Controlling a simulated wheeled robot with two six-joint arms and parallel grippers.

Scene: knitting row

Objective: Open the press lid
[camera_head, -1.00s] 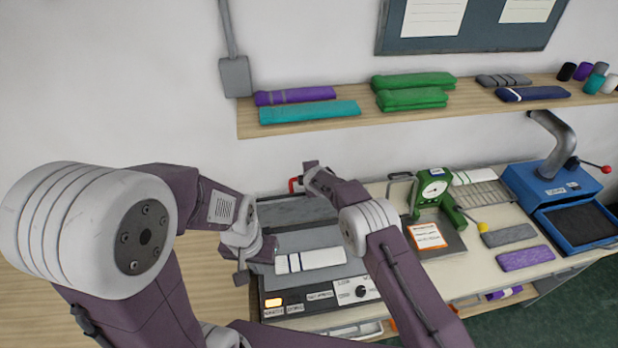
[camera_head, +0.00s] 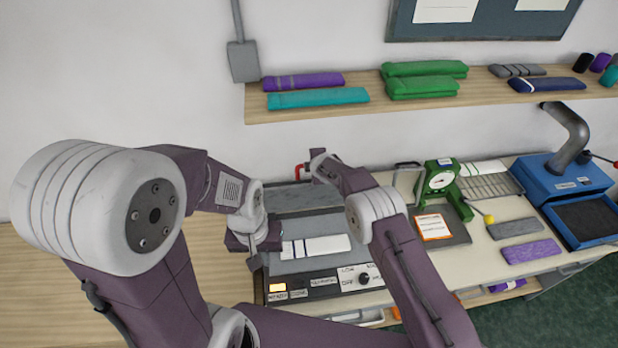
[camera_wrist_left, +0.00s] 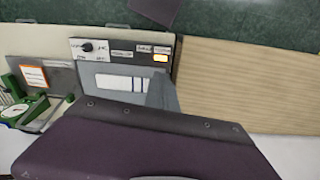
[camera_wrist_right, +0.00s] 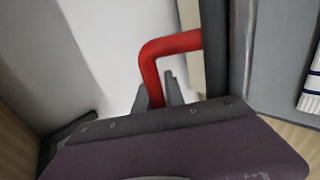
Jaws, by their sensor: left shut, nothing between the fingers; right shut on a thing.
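The press is a grey machine; its front control panel (camera_head: 322,283) shows at lower centre of the head view. Its lid (camera_head: 288,198) stands raised at the back of the grey bed, at an angle I cannot tell exactly. A white knit piece with dark stripes (camera_head: 316,246) lies on the bed. The lid's red handle (camera_head: 300,173) is at the back left; in the right wrist view the handle (camera_wrist_right: 168,46) sits between the fingers of my right gripper (camera_wrist_right: 160,95), shut on it. My left gripper (camera_head: 254,262) is shut and empty by the bed's left side.
A green dial gauge (camera_head: 440,182) stands right of the press, with grey and purple pieces (camera_head: 530,251) and a blue machine (camera_head: 565,178) beyond. A shelf (camera_head: 300,111) with folded knits runs above. Bare wooden tabletop (camera_head: 225,285) lies to the left.

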